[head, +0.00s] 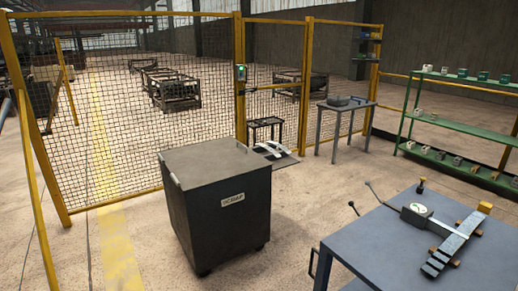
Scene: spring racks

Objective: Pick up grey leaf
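A grey stepped leaf stack (454,241) lies slantwise on the blue-grey table (372,240) at the lower right of the head view. It rests on small wooden blocks. Pale curved strips (271,149) lie on a flat dark surface behind the dark bin; they could also be leaves, but they are too small to tell. Neither of my grippers is in view.
A dark labelled bin (218,205) on casters stands mid-floor. A small grey table (347,104), green shelves (466,120) and a yellow-framed mesh fence (150,120) stand behind. Floor left of the bin is clear.

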